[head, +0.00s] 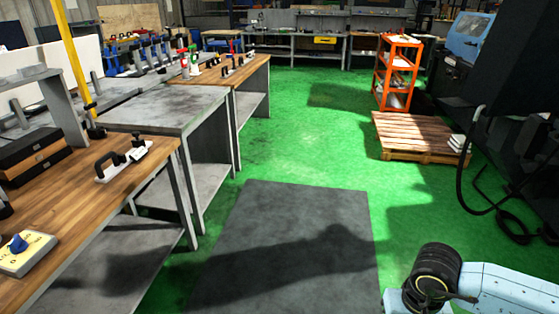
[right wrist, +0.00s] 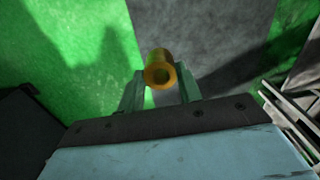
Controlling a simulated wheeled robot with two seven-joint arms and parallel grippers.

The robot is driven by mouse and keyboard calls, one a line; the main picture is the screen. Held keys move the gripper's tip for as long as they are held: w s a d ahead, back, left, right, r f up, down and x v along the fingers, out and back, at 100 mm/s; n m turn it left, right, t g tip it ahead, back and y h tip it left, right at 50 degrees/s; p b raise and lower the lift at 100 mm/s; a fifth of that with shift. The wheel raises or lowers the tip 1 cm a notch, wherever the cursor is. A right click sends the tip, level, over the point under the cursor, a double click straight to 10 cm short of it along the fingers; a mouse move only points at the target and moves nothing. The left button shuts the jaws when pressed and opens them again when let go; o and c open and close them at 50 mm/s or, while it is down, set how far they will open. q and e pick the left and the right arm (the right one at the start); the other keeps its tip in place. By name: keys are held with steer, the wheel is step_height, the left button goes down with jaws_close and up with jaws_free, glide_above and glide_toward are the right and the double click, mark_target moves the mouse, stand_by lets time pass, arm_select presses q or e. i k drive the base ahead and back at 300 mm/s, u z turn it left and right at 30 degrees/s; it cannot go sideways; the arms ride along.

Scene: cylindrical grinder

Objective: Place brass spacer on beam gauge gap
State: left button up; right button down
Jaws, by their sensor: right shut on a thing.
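In the right wrist view, the brass spacer (right wrist: 160,67) is a short hollow gold cylinder with its open end facing the camera. It sits between the two greenish fingers of my right gripper (right wrist: 160,85), which is shut on it. The spacer is held in the air above the floor. In the head view only my light blue right arm shows at the bottom right; its gripper is out of that view. My left gripper is not in view. A white-based fixture with black handles (head: 123,160) is on the near wooden bench; I cannot tell whether it is the beam gauge.
The wooden bench (head: 100,225) is at left, with a control box with a blue knob (head: 17,245) and black cases (head: 33,153). A grey table (head: 165,105) stands behind. A pallet (head: 417,135) and orange shelf (head: 396,72) stand right. The dark mat (head: 290,235) is clear.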

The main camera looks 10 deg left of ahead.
mark_target(125, 159)
steer(key=u, duration=0.15)
steer(key=i, duration=1.65)
steer(key=u, duration=1.55)
steer(key=i, duration=0.9)
steer(key=u, duration=0.85)
